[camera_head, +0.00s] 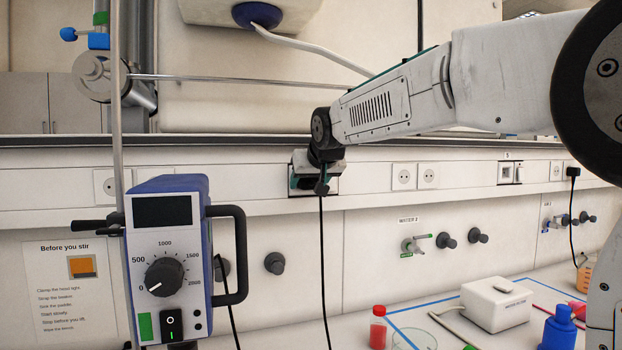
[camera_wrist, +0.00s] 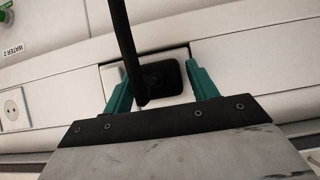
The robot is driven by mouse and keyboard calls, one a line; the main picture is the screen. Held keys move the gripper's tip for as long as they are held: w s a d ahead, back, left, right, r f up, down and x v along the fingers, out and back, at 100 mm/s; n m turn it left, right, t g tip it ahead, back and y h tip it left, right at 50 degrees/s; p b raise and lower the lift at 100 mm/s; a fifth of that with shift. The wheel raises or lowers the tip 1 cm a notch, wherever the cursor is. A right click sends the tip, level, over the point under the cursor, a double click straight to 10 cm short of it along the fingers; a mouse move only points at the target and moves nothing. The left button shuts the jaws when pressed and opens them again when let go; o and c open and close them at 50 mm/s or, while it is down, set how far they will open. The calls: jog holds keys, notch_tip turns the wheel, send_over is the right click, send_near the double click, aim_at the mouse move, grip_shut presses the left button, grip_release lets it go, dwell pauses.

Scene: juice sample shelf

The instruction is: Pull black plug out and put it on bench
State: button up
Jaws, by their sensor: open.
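The black plug (camera_wrist: 162,80) sits in a wall socket, between the two teal fingers of my gripper (camera_wrist: 160,88) in the wrist view. The fingers stand apart, one on each side of it, with gaps showing; I see no firm contact. Its black cable (camera_wrist: 121,38) crosses in front of the plug. In the head view my gripper (camera_head: 313,181) is at the wall panel and mostly hides the plug, while the cable (camera_head: 324,265) hangs straight down. The bench (camera_head: 390,296) shows at the lower right.
A blue stirrer (camera_head: 168,260) on a rod stands at the left front. Another black plug (camera_head: 573,172) is in the wall at the right. A white box device (camera_head: 496,305), a red-capped vial (camera_head: 378,328) and a blue bottle (camera_head: 558,328) stand on the bench.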

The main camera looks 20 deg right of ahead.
jog(key=c, duration=1.1)
jog(key=shift+o, duration=0.2)
jog(key=shift+s+r, duration=0.1)
jog(key=shift+s, duration=0.2)
jog(key=shift+s, duration=0.45)
jog(key=shift+s, duration=1.55)
